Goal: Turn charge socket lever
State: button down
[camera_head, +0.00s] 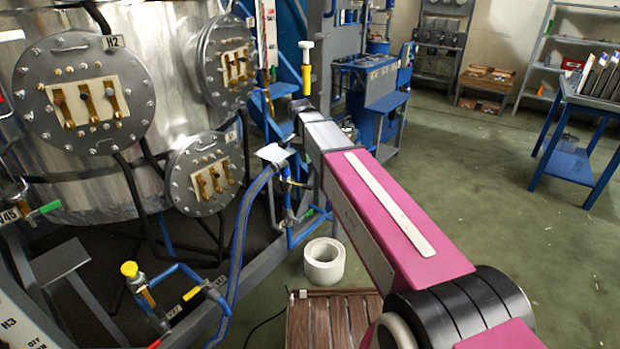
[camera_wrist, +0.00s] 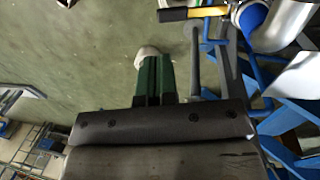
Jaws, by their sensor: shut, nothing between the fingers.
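A lever with a yellow handle and dark edging (camera_wrist: 195,12) shows at the top of the wrist view, beside a blue-and-silver pipe end (camera_wrist: 252,18). I cannot tell for sure that it is the charge socket lever. My gripper (camera_wrist: 152,62) has its dark green fingers together, empty, below and left of this lever and apart from it. In the head view, my arm reaches away toward the vessel and its fingers cannot be made out. A yellow upright piece with a white top (camera_head: 306,68) stands just beyond the arm's far end.
A steel vessel (camera_head: 160,190) with bolted round flanges stands at left. Blue pipes and hoses (camera_head: 243,230) run below it. A white ring-shaped tub (camera_head: 324,262) sits on the floor by a wooden slatted platform (camera_head: 325,318). Blue stands (camera_head: 370,85) are behind; green floor is open at right.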

aim_at(307, 186)
jog(key=shift+m, duration=0.4)
jog(key=f, duration=1.1)
jog(key=shift+w, duration=0.25)
jog(key=shift+f, duration=0.1)
